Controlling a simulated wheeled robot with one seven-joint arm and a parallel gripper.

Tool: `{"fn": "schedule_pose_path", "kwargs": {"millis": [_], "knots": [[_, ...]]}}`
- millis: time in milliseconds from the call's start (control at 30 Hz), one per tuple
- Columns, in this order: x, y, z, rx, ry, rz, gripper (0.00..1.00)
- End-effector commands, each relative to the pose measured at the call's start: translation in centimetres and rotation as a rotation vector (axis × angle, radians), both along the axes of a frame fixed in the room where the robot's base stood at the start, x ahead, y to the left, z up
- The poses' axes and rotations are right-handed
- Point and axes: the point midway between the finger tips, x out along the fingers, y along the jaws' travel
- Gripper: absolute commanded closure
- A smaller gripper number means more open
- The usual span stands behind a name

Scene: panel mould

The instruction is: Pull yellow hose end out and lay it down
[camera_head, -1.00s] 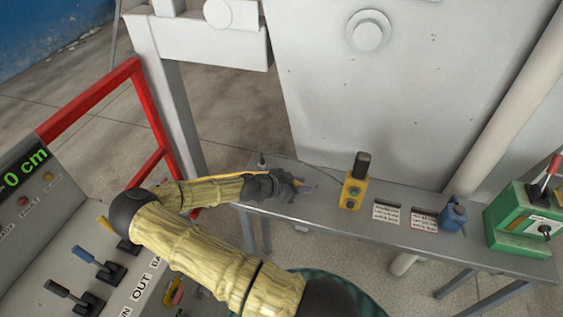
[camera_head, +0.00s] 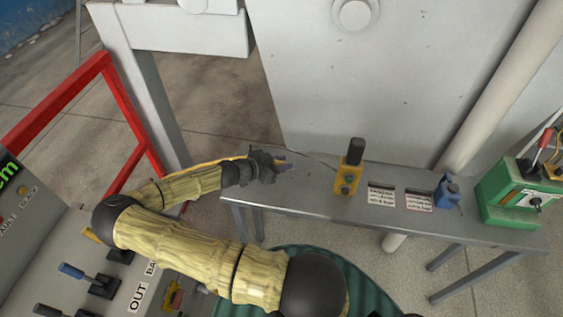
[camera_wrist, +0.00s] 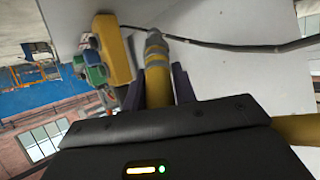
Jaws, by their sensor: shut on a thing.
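My gripper (camera_head: 284,167) is over the left end of the grey bench in the head view. In the wrist view its two dark fingers (camera_wrist: 161,85) are shut on the yellow hose end (camera_wrist: 157,62), one on each side. The hose end has a grey metal tip that points away from the palm. More of the yellow hose (camera_wrist: 298,129) shows at the right of the palm. In the head view the hose (camera_head: 213,163) runs along my forearm. The gap between gripper and bench top is hard to judge.
The grey bench (camera_head: 300,200) carries a yellow button box (camera_head: 346,181), label plates (camera_head: 381,196), a blue item (camera_head: 448,190) and a green box (camera_head: 512,195). A thin dark cable (camera_wrist: 235,48) passes near the hose tip. A red frame (camera_head: 120,100) and a lever console (camera_head: 60,245) stand left.

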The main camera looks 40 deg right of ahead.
Motion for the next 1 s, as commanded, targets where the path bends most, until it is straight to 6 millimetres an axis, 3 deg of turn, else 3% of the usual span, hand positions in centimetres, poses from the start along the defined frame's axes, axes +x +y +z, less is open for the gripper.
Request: {"fn": "schedule_pose_path", "kwargs": {"millis": [700,1000], "knots": [[0.0,-0.1,-6.9,-0.001,0.002,-0.001,1.00],[-0.1,-0.1,-7.7,0.000,0.000,-0.002,1.00]]}}
